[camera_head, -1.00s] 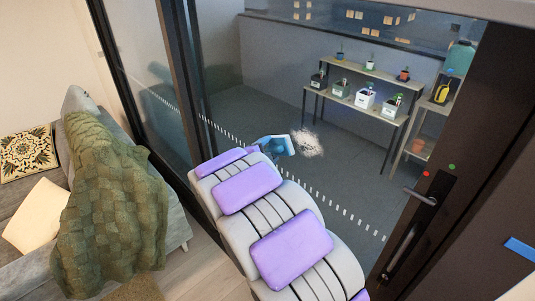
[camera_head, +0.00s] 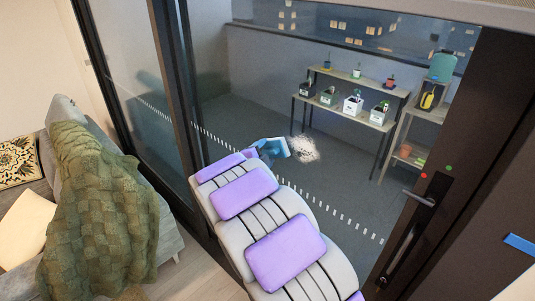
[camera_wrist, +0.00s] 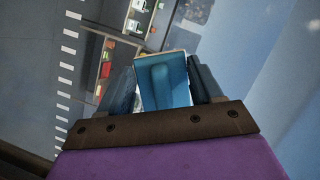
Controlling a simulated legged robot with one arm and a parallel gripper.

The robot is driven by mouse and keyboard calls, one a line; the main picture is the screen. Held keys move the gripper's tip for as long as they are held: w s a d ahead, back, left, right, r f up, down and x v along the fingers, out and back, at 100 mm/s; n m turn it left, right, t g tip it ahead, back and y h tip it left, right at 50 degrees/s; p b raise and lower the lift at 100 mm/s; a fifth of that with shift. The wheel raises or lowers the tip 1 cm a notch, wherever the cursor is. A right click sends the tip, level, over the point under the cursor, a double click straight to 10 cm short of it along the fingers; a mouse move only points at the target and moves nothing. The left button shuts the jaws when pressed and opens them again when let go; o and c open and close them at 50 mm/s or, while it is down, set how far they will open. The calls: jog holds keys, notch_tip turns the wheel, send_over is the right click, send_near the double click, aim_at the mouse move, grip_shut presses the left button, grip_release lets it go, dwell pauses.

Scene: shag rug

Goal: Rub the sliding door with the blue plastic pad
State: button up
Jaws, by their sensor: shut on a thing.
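The blue plastic pad (camera_head: 274,147) is in my gripper at the end of my arm. In the wrist view the pad (camera_wrist: 166,80) sits between the two dark fingers of my gripper (camera_wrist: 165,85), which are shut on it. The sliding door's glass (camera_head: 262,115) fills the middle of the head view. A whitish smudge (camera_head: 304,149) shows on the glass just right of the pad. The pad is close to the glass; I cannot tell whether it touches. The door's dark frame and handle (camera_head: 419,198) are at the right.
A grey sofa with a green knitted throw (camera_head: 100,205) stands at the left, with cushions on it. Beyond the glass is a balcony with a plant shelf (camera_head: 340,77) and a watering can (camera_head: 442,66). Bare floor lies between sofa and door.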

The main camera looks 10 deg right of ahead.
aim_at(277, 154)
jog(key=shift+a, duration=0.1)
jog(key=shift+w+d, duration=0.15)
jog(key=shift+d, duration=1.4)
jog(key=shift+w+a, duration=0.25)
jog(key=shift+a, duration=0.55)
jog(key=shift+w+d, duration=0.1)
jog(key=shift+d, duration=0.85)
jog(key=shift+c, duration=0.5)
jog(key=shift+s+d+b, duration=0.15)
jog(key=shift+s+b, duration=0.35)
jog(key=shift+b, duration=0.05)
jog(key=shift+s+d+b, duration=0.15)
jog(key=shift+s+b, duration=0.35)
jog(key=shift+s+d+b, duration=1.1)
jog(key=shift+s+d, duration=0.2)
jog(key=shift+s, duration=0.25)
jog(key=shift+s+d+b, duration=1.1)
jog(key=shift+s+d, duration=0.15)
jog(key=shift+s, duration=0.25)
jog(key=shift+s+d, duration=0.65)
jog(key=shift+s, duration=0.25)
jog(key=shift+s+d, duration=0.6)
jog(key=shift+s, duration=0.3)
